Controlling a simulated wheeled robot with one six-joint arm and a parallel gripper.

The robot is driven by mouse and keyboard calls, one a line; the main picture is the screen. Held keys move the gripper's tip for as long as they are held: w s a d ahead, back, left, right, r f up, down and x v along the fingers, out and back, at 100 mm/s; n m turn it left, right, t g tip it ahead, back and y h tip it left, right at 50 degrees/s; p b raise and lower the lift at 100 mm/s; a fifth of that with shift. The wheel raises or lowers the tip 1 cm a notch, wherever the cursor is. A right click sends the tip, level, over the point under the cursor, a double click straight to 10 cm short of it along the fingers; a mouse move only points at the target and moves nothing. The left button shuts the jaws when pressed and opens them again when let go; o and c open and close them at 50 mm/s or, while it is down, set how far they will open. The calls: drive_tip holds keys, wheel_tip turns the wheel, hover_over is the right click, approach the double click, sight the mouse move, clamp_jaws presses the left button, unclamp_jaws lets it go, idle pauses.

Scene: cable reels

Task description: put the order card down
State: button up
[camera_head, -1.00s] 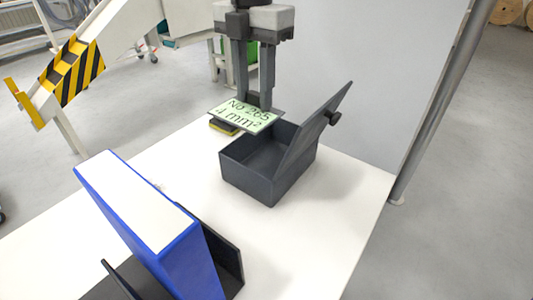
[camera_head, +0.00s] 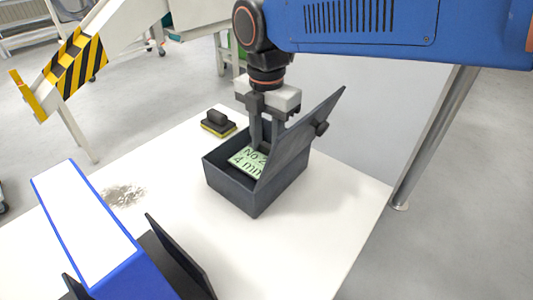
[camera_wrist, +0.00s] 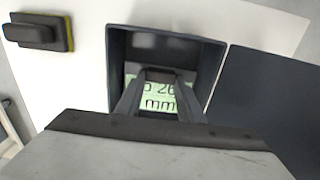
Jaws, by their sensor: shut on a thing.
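In the wrist view the card (camera_wrist: 158,104) shows between and beyond the fingertips (camera_wrist: 158,112), within the walls of the box (camera_wrist: 216,70). I cannot tell whether the card touches the box floor.
The box lid (camera_head: 305,130) stands tilted open on the right, close to my gripper. A black and yellow stamp-like block (camera_head: 218,123) lies behind the box. A blue binder (camera_head: 88,230) stands in a dark holder at front left. A grey smudge (camera_head: 124,195) marks the white table.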

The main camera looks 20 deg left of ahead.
sight(266, 148)
drive_tip(key=shift+f, duration=1.65)
drive_tip(key=shift+f, duration=0.1)
drive_tip(key=o, duration=1.1)
drive_tip(key=shift+c, duration=0.2)
wheel_tip(266, 148, up, 12)
drive_tip(key=shift+r, duration=0.1)
drive_tip(key=shift+w, duration=0.1)
